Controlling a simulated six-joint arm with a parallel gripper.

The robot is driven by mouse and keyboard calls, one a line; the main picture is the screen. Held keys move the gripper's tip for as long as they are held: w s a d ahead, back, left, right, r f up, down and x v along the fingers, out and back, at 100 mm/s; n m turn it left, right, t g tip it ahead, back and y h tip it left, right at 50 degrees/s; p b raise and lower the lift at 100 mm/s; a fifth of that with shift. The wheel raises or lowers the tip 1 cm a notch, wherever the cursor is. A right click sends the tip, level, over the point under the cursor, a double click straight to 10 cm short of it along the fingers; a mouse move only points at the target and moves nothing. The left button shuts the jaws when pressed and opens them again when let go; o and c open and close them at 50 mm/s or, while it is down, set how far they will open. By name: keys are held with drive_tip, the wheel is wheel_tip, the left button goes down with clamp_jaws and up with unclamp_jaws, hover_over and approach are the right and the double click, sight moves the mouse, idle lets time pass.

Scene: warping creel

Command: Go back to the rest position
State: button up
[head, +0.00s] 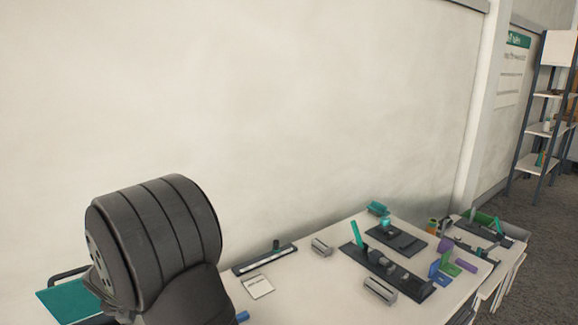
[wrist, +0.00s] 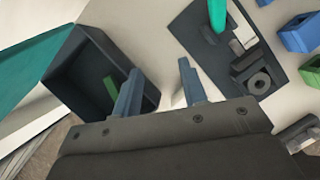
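My gripper (wrist: 160,72) shows in the wrist view with its two blue-grey fingers spread apart. The gap between them is empty, with pale table surface behind it. The left finger overlaps a dark open bin (wrist: 68,65) in the picture, and a green piece (wrist: 110,84) shows in the bin beside that finger. I cannot tell whether they touch. In the head view my dark ribbed arm fills the lower left, and my gripper is hidden or out of frame.
The pale table (head: 322,285) holds a dark fixture plate (head: 362,262) with a teal upright piece (head: 357,233), grey blocks (head: 380,290), a dark rail (head: 265,260) and a white card (head: 258,287). Purple, blue and green pieces cluster at the right. A wall (head: 260,110) stands behind.

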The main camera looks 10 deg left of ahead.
drive_tip(key=w+d+m+h, duration=0.2)
drive_tip(key=w+d+m, duration=0.3)
drive_tip(key=w+d, duration=0.4)
drive_tip(key=w+d+m+h, duration=0.2)
drive_tip(key=w+d+m, duration=0.4)
drive_tip(key=d, duration=1)
drive_tip(key=w+f, duration=0.1)
drive_tip(key=w, duration=0.2)
drive_tip(key=shift+d+g, duration=0.2)
drive_tip(key=shift+g, duration=0.2)
drive_tip(key=shift+w, duration=0.1)
